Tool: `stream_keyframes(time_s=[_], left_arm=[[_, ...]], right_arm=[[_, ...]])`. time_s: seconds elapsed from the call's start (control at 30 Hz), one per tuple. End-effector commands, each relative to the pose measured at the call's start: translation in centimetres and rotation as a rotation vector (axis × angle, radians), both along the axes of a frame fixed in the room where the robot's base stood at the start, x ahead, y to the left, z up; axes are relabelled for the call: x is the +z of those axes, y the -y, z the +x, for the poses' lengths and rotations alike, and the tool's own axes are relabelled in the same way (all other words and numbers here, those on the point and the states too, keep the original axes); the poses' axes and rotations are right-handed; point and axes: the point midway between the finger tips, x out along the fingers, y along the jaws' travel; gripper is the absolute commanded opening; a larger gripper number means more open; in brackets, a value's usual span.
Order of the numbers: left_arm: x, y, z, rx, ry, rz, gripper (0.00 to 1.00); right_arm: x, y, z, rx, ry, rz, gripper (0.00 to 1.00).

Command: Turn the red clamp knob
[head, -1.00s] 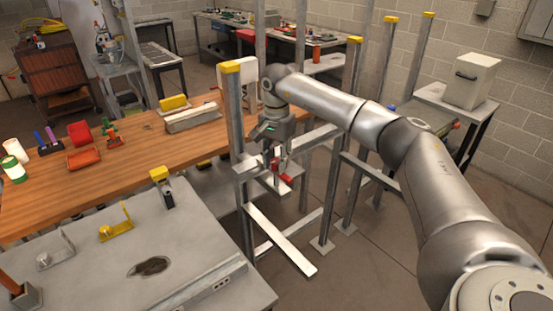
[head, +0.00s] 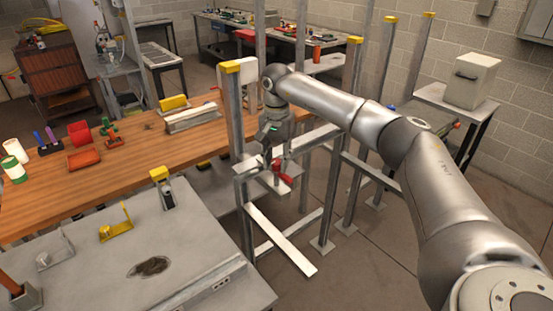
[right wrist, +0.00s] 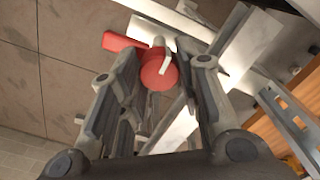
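The red clamp knob (head: 284,178) sits on the grey metal frame (head: 241,190), just below my right gripper (head: 275,160) in the head view. In the right wrist view, the red round knob (right wrist: 158,72) with a red bar reaching left lies between the fingertips of my right gripper (right wrist: 165,64). The two fingers stand apart on either side, with visible gaps beside the red part, so the gripper looks open and not closed on it. Part of the knob is hidden by the fingers in the head view. My left gripper is not in view.
Upright grey posts with yellow caps (head: 230,67) stand close around my right arm. A wooden workbench (head: 125,165) with small tools is to the left, and a grey table (head: 110,270) is in front of it.

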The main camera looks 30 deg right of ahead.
Motion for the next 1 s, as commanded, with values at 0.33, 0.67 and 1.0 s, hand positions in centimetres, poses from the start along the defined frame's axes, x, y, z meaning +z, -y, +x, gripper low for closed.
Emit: stream_keyframes(time_s=[0.33, 0.67, 1.0], left_arm=[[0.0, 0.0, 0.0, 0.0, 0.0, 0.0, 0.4], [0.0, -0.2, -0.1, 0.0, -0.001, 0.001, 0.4], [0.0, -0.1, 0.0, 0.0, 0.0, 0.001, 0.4]], right_arm=[[0.0, 0.0, 0.0, -0.001, 0.001, 0.001, 0.53], [2.4, 0.0, 0.1, 0.0, 0.004, 0.002, 0.53], [9.5, 0.0, 0.1, -0.001, 0.004, 0.001, 0.53]])
